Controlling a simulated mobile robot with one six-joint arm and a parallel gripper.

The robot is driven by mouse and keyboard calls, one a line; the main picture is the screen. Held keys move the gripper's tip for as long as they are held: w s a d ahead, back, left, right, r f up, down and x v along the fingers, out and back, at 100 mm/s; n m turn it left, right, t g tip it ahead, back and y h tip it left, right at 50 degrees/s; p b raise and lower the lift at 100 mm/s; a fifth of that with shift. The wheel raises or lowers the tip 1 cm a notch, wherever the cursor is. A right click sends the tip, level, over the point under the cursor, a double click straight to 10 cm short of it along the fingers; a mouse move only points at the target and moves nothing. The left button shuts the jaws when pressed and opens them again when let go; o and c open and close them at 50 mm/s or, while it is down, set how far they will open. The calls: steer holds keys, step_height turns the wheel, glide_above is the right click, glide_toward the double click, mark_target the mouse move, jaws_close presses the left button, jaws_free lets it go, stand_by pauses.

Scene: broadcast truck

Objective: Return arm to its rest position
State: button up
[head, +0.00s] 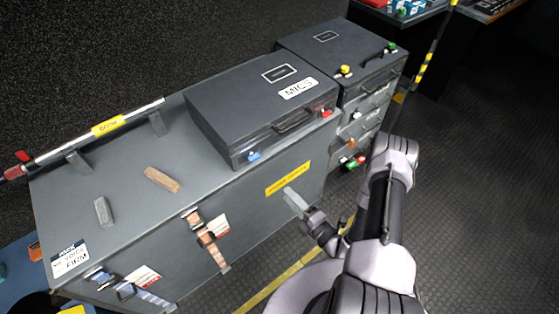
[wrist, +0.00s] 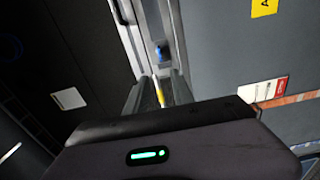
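My gripper (head: 294,200) is in front of the large grey chest (head: 250,215), just below its yellow label (head: 288,178). My arm reaches up to it from the lower right of the head view. In the wrist view the two fingers of my gripper (wrist: 158,95) stand apart. I see no object held between them; a narrow yellow patch shows in the gap, and I cannot tell what it is. Whether the fingertips touch the chest is not clear.
A black case marked MICS (head: 262,105) sits on the chest with a boom pole (head: 85,138), a wooden block (head: 162,180) and a grey block (head: 103,212). A drawer unit (head: 365,108) stands behind. The dark floor at right (head: 480,190) is clear.

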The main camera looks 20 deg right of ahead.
steer(key=a+r+n+g+y+b, duration=0.1)
steer(key=a+r+n+g+y, duration=0.55)
steer(key=r+n, duration=0.4)
steer(key=a+r+n+g+y, duration=0.5)
steer(key=a+r+n, duration=0.2)
steer(key=r+n, duration=0.35)
steer(key=s+a+r+n+g+h, duration=0.2)
steer(key=s+r+n+g, duration=0.1)
steer(key=s+n, duration=0.25)
steer(key=s+a+r+n+g+h, duration=0.2)
steer(key=s+n+g, duration=0.2)
steer(key=n, duration=0.2)
steer(key=s+d+r+n+t+h+b, duration=0.1)
steer(key=s+d+r+n+t+h, duration=0.5)
steer(key=n+h, duration=0.5)
steer(key=d+r+n+t, duration=0.1)
steer(key=d+r+n, duration=0.1)
steer(key=shift+n+b, duration=0.35)
